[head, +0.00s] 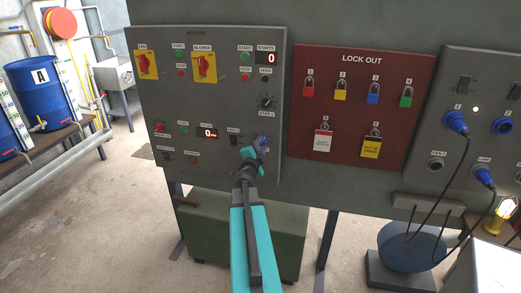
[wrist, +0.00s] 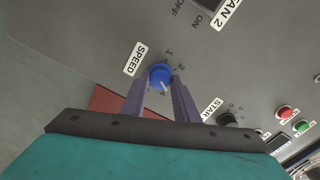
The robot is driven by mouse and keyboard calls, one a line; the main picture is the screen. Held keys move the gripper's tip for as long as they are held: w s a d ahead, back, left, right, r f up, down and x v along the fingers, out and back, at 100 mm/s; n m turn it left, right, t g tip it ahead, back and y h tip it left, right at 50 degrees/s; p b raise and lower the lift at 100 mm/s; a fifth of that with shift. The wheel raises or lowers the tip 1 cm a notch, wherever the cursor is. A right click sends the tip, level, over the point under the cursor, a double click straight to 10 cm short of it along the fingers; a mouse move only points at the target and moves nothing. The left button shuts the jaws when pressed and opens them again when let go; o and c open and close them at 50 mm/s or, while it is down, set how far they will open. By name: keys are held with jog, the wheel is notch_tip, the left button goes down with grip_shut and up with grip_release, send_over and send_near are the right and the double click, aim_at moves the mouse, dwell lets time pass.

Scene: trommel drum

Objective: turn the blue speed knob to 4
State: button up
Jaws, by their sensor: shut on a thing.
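The blue speed knob (wrist: 160,75) sits on the grey motor panel beside a white SPEED label (wrist: 136,58). My gripper (wrist: 159,88) has one purple finger on each side of the knob and is shut on it. A white pointer line on the knob points toward the lower right in the wrist view. Marks 1 and 2 show at the knob's upper right; further marks are hidden by the right finger or too small to read. In the head view, my gripper (head: 256,150) reaches the panel's lower right and partly covers the knob (head: 262,142).
The motor panel (head: 220,100) also carries red-and-yellow switches, small buttons and displays. A black knob (wrist: 227,119) with a STAR label lies right of my fingers in the wrist view. The red lock-out board (head: 350,145) with padlocks stands to the right in the head view.

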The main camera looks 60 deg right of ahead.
jog(key=m+b, duration=0.2)
jog(key=m, duration=0.2)
jog(key=shift+s, duration=0.15)
dwell(0.4)
jog(key=o, duration=1.1)
jog(key=shift+c, duration=0.2)
jog(key=p+v, duration=0.6)
jog(key=v, duration=0.2)
jog(key=shift+a, duration=0.25)
